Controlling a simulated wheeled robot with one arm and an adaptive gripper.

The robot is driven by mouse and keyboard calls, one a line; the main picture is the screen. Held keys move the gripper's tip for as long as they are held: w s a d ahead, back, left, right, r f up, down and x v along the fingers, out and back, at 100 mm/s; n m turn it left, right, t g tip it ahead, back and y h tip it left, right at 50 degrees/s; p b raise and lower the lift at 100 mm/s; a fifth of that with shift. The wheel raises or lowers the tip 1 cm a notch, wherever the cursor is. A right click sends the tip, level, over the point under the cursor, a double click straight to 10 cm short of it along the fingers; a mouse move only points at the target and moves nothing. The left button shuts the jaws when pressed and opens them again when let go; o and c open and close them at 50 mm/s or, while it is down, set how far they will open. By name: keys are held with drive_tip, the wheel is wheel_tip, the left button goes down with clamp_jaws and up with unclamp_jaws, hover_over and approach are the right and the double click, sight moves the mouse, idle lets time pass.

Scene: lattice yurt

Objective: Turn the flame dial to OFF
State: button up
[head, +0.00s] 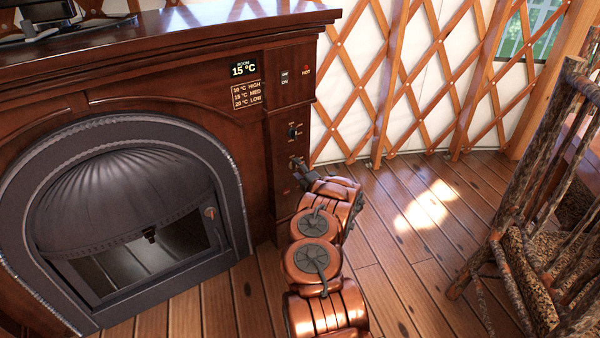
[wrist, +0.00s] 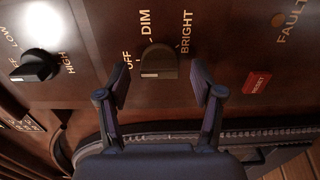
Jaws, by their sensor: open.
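In the wrist view a dark dial (wrist: 158,62) labelled OFF, DIM and BRIGHT sits on the brown panel, with a pale mark on its face. Another black dial (wrist: 36,66), with LOW and HIGH readable beside it, is at the left; it also shows in the head view (head: 292,131). No flame label is readable, so I cannot tell which is the flame dial. My gripper (wrist: 160,66) is open, its fingers on either side of the OFF/DIM/BRIGHT dial; contact cannot be told. In the head view my gripper (head: 300,168) is at the panel's lower part and hides that dial.
A red RESET button (wrist: 257,82) and a FAULT light (wrist: 278,20) are right of the middle dial. The fireplace (head: 130,210) has a display (head: 243,69) reading 15 °C. A log chair (head: 530,240) stands at the right, with bare floor between.

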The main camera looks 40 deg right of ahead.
drive_tip(key=s+a, duration=0.2)
drive_tip(key=s, duration=0.9)
drive_tip(key=shift+s, duration=0.35)
drive_tip(key=w+a+r+m+g+p, duration=0.25)
drive_tip(key=w+a+r+p, duration=0.2)
drive_tip(key=w+r, duration=0.65)
drive_tip(key=w+a+r+m+g+y+p, duration=0.2)
drive_tip(key=a+r+m+g+p, duration=0.45)
drive_tip(key=a+r, duration=1.45)
drive_tip(key=s+a+r+g+y+p, duration=0.1)
drive_tip(key=s+a+r+p, duration=0.45)
drive_tip(key=s+a, duration=0.35)
drive_tip(key=s+a+r+m+g+p, duration=0.2)
drive_tip(key=s+a+r+g+p, duration=0.1)
drive_tip(key=s, duration=1)
drive_tip(key=s+a+r+m+g+p, duration=0.2)
drive_tip(key=s+a+r, duration=0.4)
drive_tip(key=s, duration=0.8)
drive_tip(key=s+a+r+m+g+p, duration=0.3)
drive_tip(key=s+a+r+g+p, duration=0.1)
drive_tip(key=s, duration=1)
drive_tip(key=shift+a+r+g+p, duration=0.3)
drive_tip(key=shift+a+r, duration=0.4)
drive_tip(key=shift+a, duration=0.55)
